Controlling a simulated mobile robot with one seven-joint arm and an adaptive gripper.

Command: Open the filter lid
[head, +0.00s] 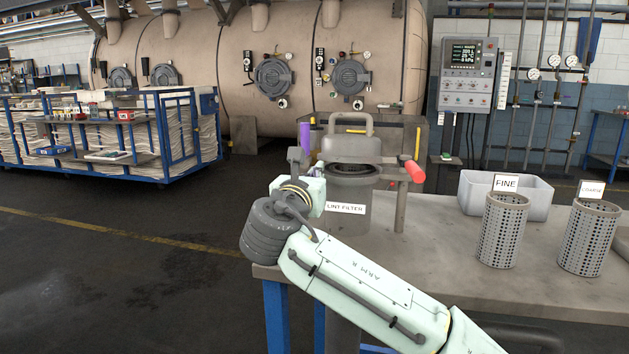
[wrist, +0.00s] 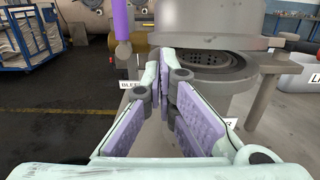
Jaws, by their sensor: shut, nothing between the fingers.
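The lint filter (head: 349,208) is a grey upright cylinder at the bench's left end, with a white "LINT FILTER" label. Its round grey lid (head: 347,148), with an arched handle on top, is above the body. In the wrist view the lid (wrist: 215,36) sits apart from the rim, and a dark perforated opening (wrist: 208,62) shows beneath it. A red grip (head: 414,171) sticks out at the right of the filter. A purple lever (wrist: 122,22) stands upright at its left, near a "BLEED" label. My gripper (wrist: 166,70) is shut and empty in front of the filter; my wrist partly hides it in the head view.
Perforated baskets marked FINE (head: 502,232) and COARSE (head: 588,240) stand on the bench at right. A pale bin (head: 540,205) is behind them. A control panel (head: 467,75) is at the back. The floor left of the bench is clear up to a blue cart (head: 165,130).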

